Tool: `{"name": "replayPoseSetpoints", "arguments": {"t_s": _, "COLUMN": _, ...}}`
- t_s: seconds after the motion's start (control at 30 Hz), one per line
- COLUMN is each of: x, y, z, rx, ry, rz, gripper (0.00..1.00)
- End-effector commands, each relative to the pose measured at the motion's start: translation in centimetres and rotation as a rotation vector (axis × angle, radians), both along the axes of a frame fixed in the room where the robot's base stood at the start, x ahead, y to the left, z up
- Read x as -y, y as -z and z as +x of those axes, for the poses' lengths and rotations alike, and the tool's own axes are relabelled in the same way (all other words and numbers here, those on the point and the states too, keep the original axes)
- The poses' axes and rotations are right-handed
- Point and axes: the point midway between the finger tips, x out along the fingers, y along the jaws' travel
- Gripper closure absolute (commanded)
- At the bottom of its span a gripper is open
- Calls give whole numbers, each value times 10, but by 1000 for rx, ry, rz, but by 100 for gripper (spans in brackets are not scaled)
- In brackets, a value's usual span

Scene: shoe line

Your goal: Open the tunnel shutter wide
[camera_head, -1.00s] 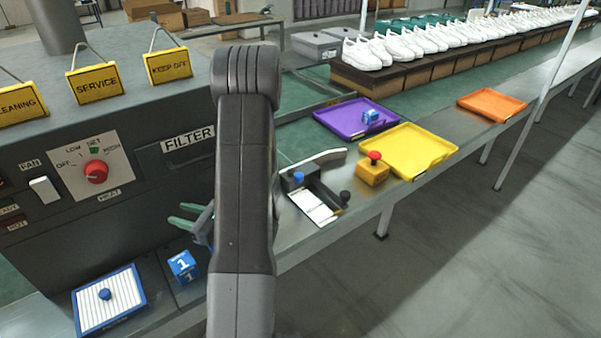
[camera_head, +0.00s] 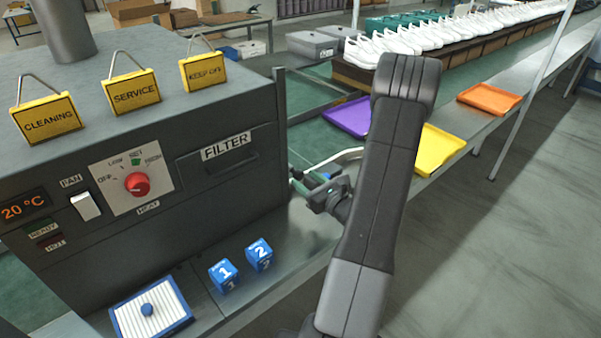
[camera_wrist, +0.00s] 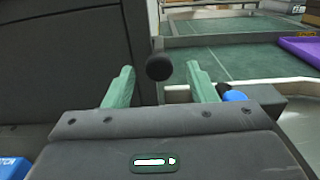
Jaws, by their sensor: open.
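The tunnel is the large dark machine (camera_head: 120,230) on the left; its right end is at an angle to the head view, so I cannot make out how far the shutter is open. In the wrist view, a dark upright edge (camera_wrist: 140,45) stands beside my left finger. A round black knob (camera_wrist: 159,67) shows between the green fingertips; I cannot tell what it is fixed to or whether it is touched. My gripper (camera_head: 306,180) is open at the machine's right end, and its fingers also show in the wrist view (camera_wrist: 160,85).
A blue knob (camera_wrist: 235,96) is close to the right finger. Purple (camera_head: 346,115), yellow (camera_head: 437,150) and orange (camera_head: 488,98) trays lie along the line. Blue number blocks (camera_head: 224,274) and a blue-rimmed filter (camera_head: 151,309) lie in front of the machine. Yellow signs (camera_head: 135,91) stand on top.

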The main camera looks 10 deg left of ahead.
Motion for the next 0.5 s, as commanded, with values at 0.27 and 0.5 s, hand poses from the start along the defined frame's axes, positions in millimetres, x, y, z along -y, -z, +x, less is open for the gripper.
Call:
{"name": "replayPoseSetpoints", "arguments": {"t_s": 0.27, "x": -27, "y": 0, "z": 21, "rx": -1, "ry": -1, "rz": 0, "gripper": 48}}
{"name": "replayPoseSetpoints", "arguments": {"t_s": 0.5, "x": -31, "y": 0, "z": 24, "rx": -2, "ry": 1, "rz": 0, "gripper": 48}}
